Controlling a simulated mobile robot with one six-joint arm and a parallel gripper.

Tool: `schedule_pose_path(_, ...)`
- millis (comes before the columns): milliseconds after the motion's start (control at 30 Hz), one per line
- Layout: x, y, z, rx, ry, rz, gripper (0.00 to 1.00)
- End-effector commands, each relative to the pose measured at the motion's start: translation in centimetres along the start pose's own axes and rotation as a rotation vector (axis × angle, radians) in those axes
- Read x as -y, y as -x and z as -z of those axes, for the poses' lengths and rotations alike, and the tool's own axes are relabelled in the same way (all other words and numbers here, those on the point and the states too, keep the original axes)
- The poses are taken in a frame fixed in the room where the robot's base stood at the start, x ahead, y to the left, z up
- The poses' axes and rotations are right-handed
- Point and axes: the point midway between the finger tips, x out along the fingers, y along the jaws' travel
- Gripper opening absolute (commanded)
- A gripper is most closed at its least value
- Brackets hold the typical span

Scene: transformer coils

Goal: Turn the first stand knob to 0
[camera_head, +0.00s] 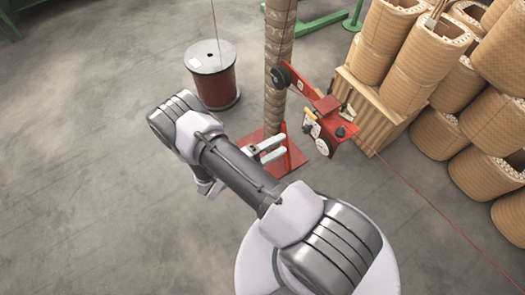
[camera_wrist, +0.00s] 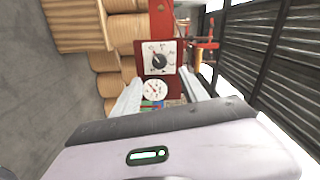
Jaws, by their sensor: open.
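The stand knob (camera_wrist: 159,61) is a black knob on a square white dial plate, set in a red panel in the wrist view. Its exact setting is too small to read. A round white gauge (camera_wrist: 153,90) sits just below it. In the head view the red stand device (camera_head: 327,116) shows at the wrapped column, with its panel seen at a slant. My gripper (camera_head: 268,149) is open and empty, left of the device and apart from it. In the wrist view its two light fingers (camera_wrist: 161,82) point toward the panel, with the knob beyond their tips.
A red base plate (camera_head: 286,163) lies under the column (camera_head: 277,75). A spool of dark red wire (camera_head: 216,85) stands to the left. Large wrapped coils (camera_head: 462,138) are stacked at the right. A thin red wire runs from the device to the lower right. The floor at left is clear.

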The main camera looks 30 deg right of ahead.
Motion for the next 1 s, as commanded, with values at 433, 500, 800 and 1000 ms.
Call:
schedule_pose_path(433, -0.1, 8.1, 0.0, 0.0, 0.002, -0.001, 0.52)
schedule_pose_path(500, -0.1, 8.1, 0.0, -0.001, 0.002, -0.001, 0.52)
schedule_pose_path(800, 0.0, 8.1, 0.0, -0.001, 0.001, -0.001, 0.52)
schedule_pose_path(1000, 5.7, 8.3, 0.6, -0.188, -0.358, -0.166, 0.52)
